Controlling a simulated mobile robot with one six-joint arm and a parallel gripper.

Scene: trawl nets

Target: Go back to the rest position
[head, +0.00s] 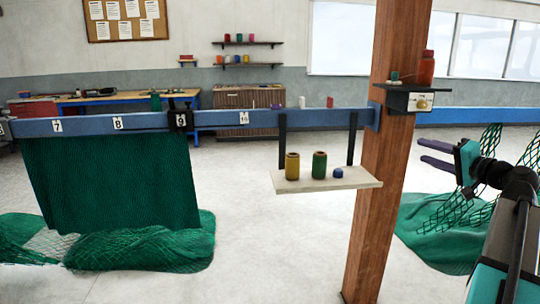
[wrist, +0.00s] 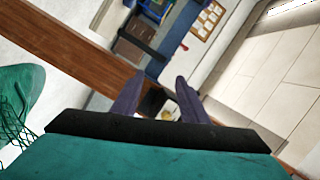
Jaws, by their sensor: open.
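My gripper (head: 436,154) is at the right of the head view, to the right of the wooden post (head: 385,150). Its two dark fingers point left and are apart with nothing between them. In the wrist view my gripper (wrist: 155,92) also shows open and empty, with the view strongly tilted. My arm reaches in from the lower right.
A blue rail (head: 90,123) with numbered tags crosses the room; a green net (head: 110,185) hangs from it. A hanging shelf (head: 325,180) holds yellow, green and blue items. A small post shelf (head: 412,88) holds a red bottle (head: 426,68). Green netting (head: 440,225) lies near my arm.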

